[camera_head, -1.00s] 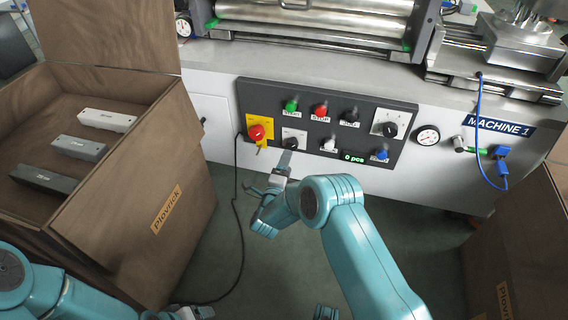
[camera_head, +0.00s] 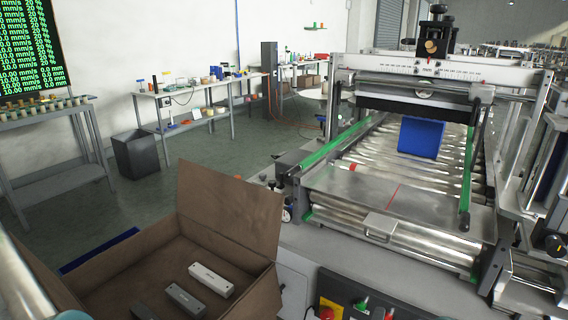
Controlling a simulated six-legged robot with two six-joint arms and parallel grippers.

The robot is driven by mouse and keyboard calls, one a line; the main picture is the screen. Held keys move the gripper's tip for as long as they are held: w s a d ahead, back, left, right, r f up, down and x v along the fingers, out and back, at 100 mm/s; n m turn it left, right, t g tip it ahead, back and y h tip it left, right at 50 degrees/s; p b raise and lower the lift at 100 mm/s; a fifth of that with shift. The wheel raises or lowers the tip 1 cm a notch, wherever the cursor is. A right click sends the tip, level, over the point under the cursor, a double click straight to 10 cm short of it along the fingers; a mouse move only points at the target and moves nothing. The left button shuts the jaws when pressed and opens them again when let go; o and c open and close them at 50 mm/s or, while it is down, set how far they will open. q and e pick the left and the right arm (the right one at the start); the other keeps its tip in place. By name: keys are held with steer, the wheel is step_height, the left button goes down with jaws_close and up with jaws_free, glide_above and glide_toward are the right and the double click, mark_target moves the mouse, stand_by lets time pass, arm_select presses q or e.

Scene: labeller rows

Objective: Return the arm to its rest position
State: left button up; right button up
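Neither of my grippers shows in the head view now. A small teal piece of my own arm shows at the bottom left edge, but no fingers are visible. The control panel (camera_head: 345,290) is cut off at the bottom edge. Part of its yellow plate with the red knob (camera_head: 327,312) and a green button (camera_head: 361,304) still show.
An open brown box (camera_head: 130,268) with several grey and white bars (camera_head: 211,279) stands at the lower left. The labelling machine with its roller conveyor (camera_head: 385,180) and a blue block (camera_head: 421,137) fills the right. Workbenches (camera_head: 190,92) and a dark bin (camera_head: 135,153) stand behind; floor between is clear.

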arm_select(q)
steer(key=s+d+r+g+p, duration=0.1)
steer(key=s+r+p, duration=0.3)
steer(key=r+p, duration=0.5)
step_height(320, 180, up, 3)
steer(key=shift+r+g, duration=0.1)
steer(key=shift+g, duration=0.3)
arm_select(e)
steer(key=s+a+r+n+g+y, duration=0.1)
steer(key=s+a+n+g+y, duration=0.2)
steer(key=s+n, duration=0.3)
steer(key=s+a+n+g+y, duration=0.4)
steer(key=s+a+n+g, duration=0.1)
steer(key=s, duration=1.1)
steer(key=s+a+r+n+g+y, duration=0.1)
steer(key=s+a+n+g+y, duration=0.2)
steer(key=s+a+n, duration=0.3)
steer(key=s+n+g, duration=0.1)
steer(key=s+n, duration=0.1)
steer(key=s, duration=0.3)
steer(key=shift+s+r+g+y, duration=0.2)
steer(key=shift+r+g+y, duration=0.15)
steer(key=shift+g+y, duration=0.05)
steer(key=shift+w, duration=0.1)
